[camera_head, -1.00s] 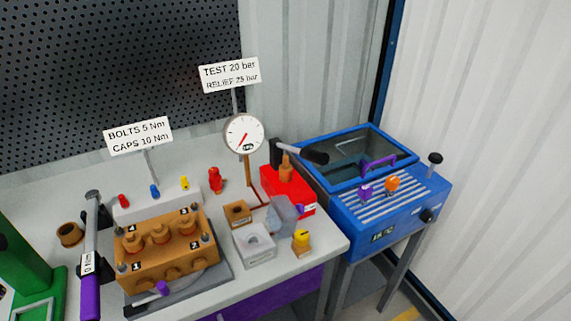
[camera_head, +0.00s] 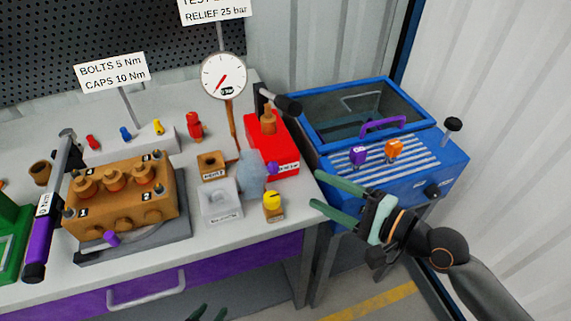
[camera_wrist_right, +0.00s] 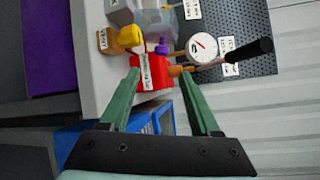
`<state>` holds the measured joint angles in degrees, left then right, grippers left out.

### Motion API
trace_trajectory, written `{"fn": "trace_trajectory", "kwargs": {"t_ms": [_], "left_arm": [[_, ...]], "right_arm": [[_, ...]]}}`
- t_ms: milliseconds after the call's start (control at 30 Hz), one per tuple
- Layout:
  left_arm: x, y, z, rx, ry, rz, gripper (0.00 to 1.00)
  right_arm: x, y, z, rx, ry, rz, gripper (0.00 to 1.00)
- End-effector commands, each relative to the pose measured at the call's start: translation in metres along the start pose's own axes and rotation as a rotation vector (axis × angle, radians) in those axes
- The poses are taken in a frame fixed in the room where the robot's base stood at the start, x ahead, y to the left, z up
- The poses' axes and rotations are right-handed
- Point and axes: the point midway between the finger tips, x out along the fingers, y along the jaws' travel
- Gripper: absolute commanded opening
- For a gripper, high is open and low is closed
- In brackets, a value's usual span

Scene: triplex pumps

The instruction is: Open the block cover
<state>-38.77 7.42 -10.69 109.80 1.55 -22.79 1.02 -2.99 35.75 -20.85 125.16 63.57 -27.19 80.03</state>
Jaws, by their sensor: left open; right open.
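A brown pump block (camera_head: 125,195) with numbered corner bolts and several round caps stands on a grey base on the bench. A translucent grey cover (camera_head: 251,172) with a purple knob (camera_head: 272,168) stands upright behind a light grey block (camera_head: 220,202). The cover also shows in the right wrist view (camera_wrist_right: 160,19). I cannot tell which part the task calls the block cover. My right gripper (camera_head: 315,190) is open and empty, right of these items, near the bench's right end; its fingers frame the red box in the wrist view. My left gripper (camera_head: 207,313) shows only its fingertips, open, at the bottom edge.
A red box (camera_head: 275,150) with a black-handled lever stands behind the cover. A yellow-topped piece (camera_head: 272,203) sits near the bench's right edge. A pressure gauge (camera_head: 223,76) rises behind. A blue machine (camera_head: 400,165) with a glazed lid stands right of the bench.

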Motion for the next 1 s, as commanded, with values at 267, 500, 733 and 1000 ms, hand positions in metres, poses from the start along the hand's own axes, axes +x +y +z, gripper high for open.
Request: {"fn": "trace_trajectory", "kwargs": {"t_ms": [267,500,733,1000], "left_arm": [[-0.002,0.0,-0.003,0.0,0.001,-0.001,0.5],[-0.004,-0.001,-0.004,0.001,0.003,-0.002,0.5],[-0.003,-0.001,-0.003,0.001,0.003,-0.003,0.5],[-0.003,-0.002,-0.002,0.002,0.001,-0.003,0.5]], "right_arm": [[0.023,-0.005,0.003,0.026,-0.012,-0.006,0.63],[0.073,-0.004,0.003,0.024,-0.011,-0.005,0.63],[0.11,-0.003,0.003,0.022,-0.01,-0.003,0.63],[0.125,-0.003,0.003,0.02,-0.009,-0.002,0.63]]}}
